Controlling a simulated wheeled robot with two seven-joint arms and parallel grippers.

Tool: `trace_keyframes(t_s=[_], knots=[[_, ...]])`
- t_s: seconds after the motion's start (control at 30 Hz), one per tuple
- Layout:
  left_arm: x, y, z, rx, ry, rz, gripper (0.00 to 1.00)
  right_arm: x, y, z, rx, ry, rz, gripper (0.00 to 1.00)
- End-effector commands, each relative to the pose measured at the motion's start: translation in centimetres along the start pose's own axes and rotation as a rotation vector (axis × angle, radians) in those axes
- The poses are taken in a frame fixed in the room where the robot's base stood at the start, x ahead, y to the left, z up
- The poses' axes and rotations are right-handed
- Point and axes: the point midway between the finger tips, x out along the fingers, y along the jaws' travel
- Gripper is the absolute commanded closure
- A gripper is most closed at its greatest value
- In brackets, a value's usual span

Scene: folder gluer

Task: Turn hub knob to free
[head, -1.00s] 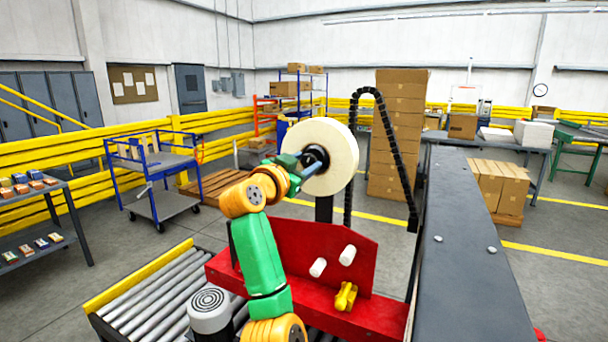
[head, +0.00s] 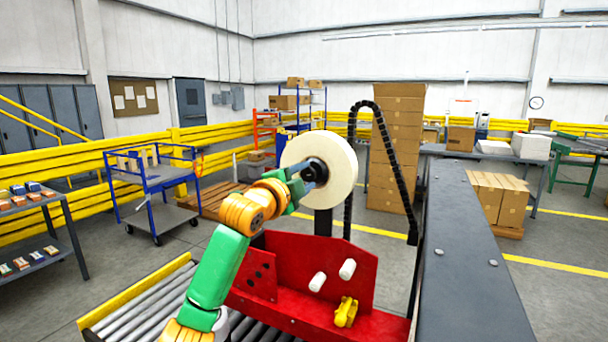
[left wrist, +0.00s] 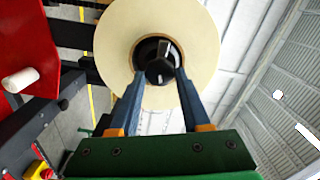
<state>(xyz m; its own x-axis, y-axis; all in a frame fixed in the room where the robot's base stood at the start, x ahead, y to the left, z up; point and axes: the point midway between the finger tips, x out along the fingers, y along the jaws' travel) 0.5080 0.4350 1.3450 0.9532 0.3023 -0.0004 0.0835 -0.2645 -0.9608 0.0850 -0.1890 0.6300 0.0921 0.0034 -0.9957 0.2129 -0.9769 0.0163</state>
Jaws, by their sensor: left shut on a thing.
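The cream roll (head: 340,158) stands upright on a post, and its flat face shows in the left wrist view (left wrist: 120,45). At its centre is a dark round hub with the black hub knob (left wrist: 160,62), which has a light mark on its ridge. My left gripper (head: 313,172) is at the hub, its blue fingers on either side of the knob, shut on it. The fingers (left wrist: 160,78) also show in the left wrist view. In the head view the fingers and hand partly hide the knob. My right gripper is not in view.
Below the roll is a red panel (head: 350,263) with two white pegs and a yellow part (head: 346,312). A black cable chain (head: 392,150) arches right of the roll. A grey machine bed (head: 465,260) runs along the right; rollers (head: 150,300) lie lower left.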

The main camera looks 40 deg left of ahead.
Motion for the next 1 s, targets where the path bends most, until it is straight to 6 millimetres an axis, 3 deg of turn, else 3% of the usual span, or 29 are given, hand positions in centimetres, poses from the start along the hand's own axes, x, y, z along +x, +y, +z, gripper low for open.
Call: trace_keyframes(t_s=[0.43,1.0], knots=[[0.0,0.1,0.0,0.247,0.0,0.003,1.0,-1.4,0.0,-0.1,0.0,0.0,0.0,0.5],[0.0,0.2,0.0,0.298,0.001,0.001,1.0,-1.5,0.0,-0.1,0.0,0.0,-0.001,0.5]])
